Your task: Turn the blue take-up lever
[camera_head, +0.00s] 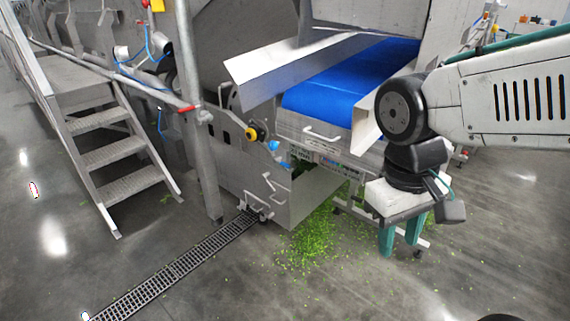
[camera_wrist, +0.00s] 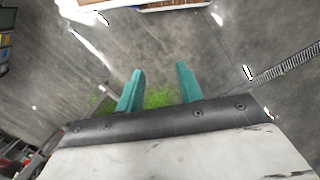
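A small blue part (camera_head: 274,146), which looks like the take-up lever, shows on the side of the steel machine, just left of the blue conveyor belt's lower end. It is small, and its exact shape and angle are hard to tell. My gripper (camera_head: 401,238) hangs pointing down, right of and lower in the picture than the blue part, well apart from it. Its two teal fingers are spread with nothing between them. In the wrist view my gripper (camera_wrist: 159,73) is also open and empty above the floor. I cannot make out the lever in that view.
A blue belt conveyor (camera_head: 340,80) stands behind my arm. A yellow-and-black knob (camera_head: 254,134) is left of the blue part. Green leaf scraps (camera_head: 315,236) litter the floor. A floor drain (camera_head: 175,270) and metal stairs (camera_head: 115,155) are at left. Front floor is mostly clear.

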